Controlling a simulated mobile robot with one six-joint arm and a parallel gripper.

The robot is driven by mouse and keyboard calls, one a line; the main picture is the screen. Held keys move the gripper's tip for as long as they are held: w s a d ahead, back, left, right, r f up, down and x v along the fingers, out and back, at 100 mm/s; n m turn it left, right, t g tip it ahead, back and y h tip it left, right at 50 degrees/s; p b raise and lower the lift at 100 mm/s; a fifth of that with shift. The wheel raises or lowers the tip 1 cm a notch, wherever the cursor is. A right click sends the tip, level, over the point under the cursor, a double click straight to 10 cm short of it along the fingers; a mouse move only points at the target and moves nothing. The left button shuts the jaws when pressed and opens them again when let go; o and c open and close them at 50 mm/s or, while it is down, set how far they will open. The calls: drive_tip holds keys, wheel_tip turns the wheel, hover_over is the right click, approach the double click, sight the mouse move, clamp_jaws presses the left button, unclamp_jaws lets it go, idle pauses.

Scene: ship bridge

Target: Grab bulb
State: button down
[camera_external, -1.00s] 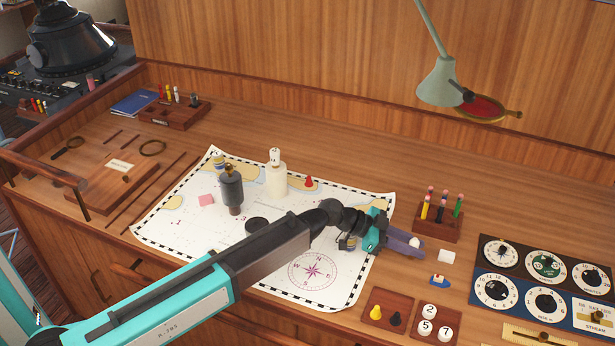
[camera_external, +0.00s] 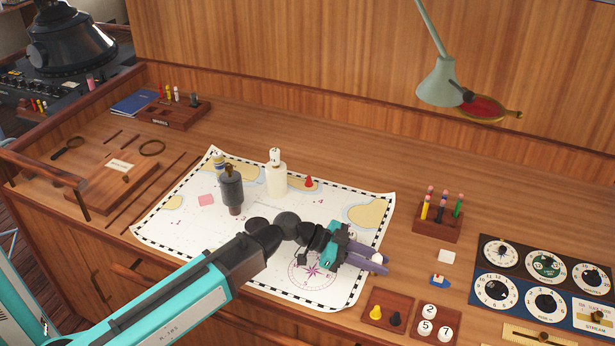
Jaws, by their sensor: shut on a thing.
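My gripper (camera_external: 382,264), with purple fingers, is over the right part of the chart, just right of the compass rose. It is shut on a small pale thing, which I take to be the bulb (camera_external: 378,258). The fingers hide most of it, and its shape is not clear. I cannot tell how high it is above the chart.
The chart (camera_external: 262,228) carries a dark bottle-like thing (camera_external: 231,187), a white bottle (camera_external: 276,180) and a red pawn (camera_external: 309,183). A green desk lamp (camera_external: 440,82) hangs at the back right. A pencil block (camera_external: 438,226) and small trays (camera_external: 388,312) stand at right.

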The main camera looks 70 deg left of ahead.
drive_tip(key=shift+s+d+r+b, duration=0.1)
drive_tip(key=shift+s+b, duration=0.1)
drive_tip(key=shift+s, duration=0.65)
drive_tip(key=shift+s+d+r+b, duration=0.1)
drive_tip(key=shift+s+b, duration=0.05)
drive_tip(key=shift+s, duration=0.65)
